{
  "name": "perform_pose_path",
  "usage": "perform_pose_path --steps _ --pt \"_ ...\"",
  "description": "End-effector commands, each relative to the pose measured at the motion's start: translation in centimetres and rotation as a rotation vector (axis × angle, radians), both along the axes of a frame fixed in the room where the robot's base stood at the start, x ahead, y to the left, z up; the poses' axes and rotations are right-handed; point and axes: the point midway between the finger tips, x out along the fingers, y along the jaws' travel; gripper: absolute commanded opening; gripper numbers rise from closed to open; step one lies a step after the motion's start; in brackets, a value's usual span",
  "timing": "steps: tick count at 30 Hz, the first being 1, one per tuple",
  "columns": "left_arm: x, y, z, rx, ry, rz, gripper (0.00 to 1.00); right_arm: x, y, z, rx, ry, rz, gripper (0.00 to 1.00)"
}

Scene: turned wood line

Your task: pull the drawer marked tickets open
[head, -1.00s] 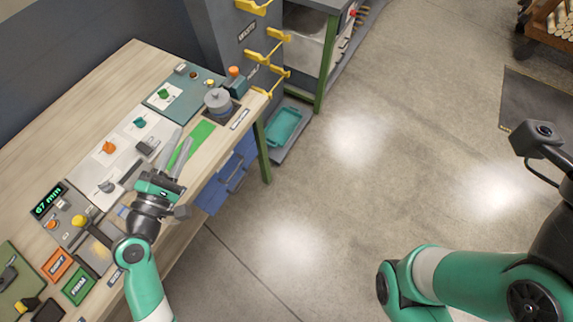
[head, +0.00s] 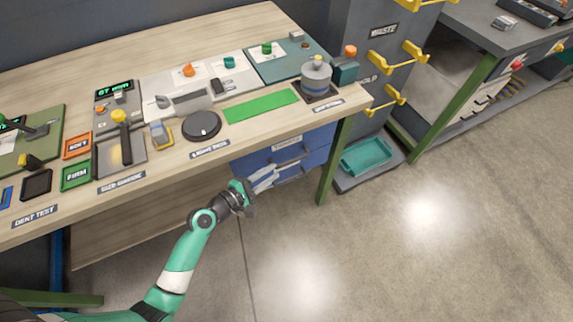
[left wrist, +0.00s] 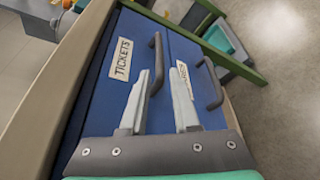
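The drawer marked tickets is the upper blue drawer (head: 250,162) under the bench's right end, and it looks closed. In the left wrist view its front (left wrist: 108,92) carries a white TICKETS label (left wrist: 122,58) and a dark bar handle (left wrist: 156,62). My left gripper (head: 275,176) is at the drawer fronts with its fingers apart and empty. In the left wrist view the tickets handle shows between the open fingers (left wrist: 162,72), nearer the left one; I cannot tell whether they reach around it. My right gripper is out of view.
A second blue drawer (left wrist: 200,52) with its own handle (left wrist: 211,85) sits beside it in the wrist view, its label partly covered by a finger. A green bench leg (head: 333,165) and a teal tray (head: 366,156) stand to the right. Floor in front is clear.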

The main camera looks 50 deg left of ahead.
Motion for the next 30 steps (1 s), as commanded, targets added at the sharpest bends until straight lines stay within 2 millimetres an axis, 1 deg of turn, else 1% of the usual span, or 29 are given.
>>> perform_pose_path --steps 1,3,6,10,14,20,24,25,30 --pt "1.3 -0.1 -0.5 0.001 -0.004 -0.005 0.30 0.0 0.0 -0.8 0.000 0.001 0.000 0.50" --pt "2.9 0.0 -0.9 0.001 -0.003 -0.003 0.30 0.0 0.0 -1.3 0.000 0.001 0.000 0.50" --pt "4.8 0.1 -1.3 0.001 -0.002 -0.004 0.30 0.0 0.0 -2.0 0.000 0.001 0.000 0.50" --pt "6.3 0.2 -1.5 0.001 -0.002 -0.001 0.30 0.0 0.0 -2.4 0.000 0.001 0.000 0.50" --pt "6.8 0.2 -1.5 -0.001 -0.001 -0.001 0.30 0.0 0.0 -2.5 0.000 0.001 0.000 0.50" --pt "6.8 0.2 -1.5 -0.001 -0.001 -0.001 0.30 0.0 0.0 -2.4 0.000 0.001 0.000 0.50" --pt "6.8 0.2 -1.5 0.000 -0.001 -0.001 0.04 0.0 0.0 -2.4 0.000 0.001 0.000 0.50" --pt "6.8 0.2 -1.5 0.000 -0.001 -0.001 0.00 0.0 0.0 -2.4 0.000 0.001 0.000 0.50" --pt "6.8 0.2 -1.5 0.000 -0.001 -0.001 0.00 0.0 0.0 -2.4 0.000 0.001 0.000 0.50"
